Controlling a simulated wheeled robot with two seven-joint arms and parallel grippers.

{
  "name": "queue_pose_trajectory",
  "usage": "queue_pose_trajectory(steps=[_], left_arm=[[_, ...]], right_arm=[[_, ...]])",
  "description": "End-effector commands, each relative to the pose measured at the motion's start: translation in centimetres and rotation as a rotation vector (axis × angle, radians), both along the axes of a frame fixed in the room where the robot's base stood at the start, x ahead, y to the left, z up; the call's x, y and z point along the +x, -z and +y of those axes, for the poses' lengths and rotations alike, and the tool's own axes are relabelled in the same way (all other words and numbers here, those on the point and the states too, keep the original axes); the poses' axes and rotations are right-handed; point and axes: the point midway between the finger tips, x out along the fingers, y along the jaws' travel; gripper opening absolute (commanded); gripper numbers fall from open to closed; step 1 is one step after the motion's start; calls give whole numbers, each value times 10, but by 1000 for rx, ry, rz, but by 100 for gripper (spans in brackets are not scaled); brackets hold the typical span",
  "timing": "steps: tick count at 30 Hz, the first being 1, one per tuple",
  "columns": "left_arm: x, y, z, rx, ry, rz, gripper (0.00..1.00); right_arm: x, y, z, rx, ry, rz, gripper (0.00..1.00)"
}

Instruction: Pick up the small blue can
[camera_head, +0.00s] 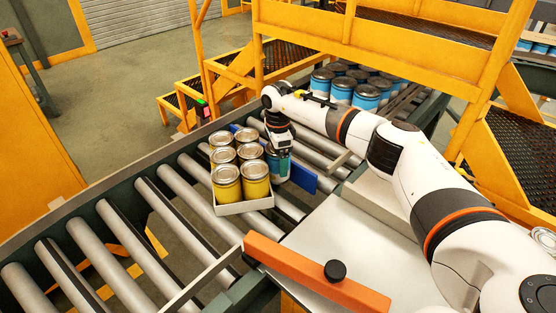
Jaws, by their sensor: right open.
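A small blue can (278,170) stands upright beside the yellow cans, at the right side of a white tray (232,210). Whether it stands inside the tray or just next to it is hard to tell. My right gripper (280,149) points down right over this can, and its wrist hides the can's top. The jaws are open; whether they touch the can does not show. My left gripper is out of view.
Several yellow cans (227,187) fill the tray on the roller conveyor (140,245). A blue flat piece (303,179) lies right of the can. Larger blue-and-white cans (367,97) stand behind. An orange bar (315,273) crosses the front. Yellow railings (370,45) rise behind.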

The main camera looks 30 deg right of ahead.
Motion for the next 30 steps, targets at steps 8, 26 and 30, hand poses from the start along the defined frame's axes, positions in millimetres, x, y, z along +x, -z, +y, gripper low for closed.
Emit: queue_pose_trajectory(steps=[8,26,30], left_arm=[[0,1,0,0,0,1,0],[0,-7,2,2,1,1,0],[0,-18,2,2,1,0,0]], right_arm=[[0,0,0,0,0,-1,70],[1,-12,0,0,1,-3,38],[1,-31,0,1,1,-6,38]])
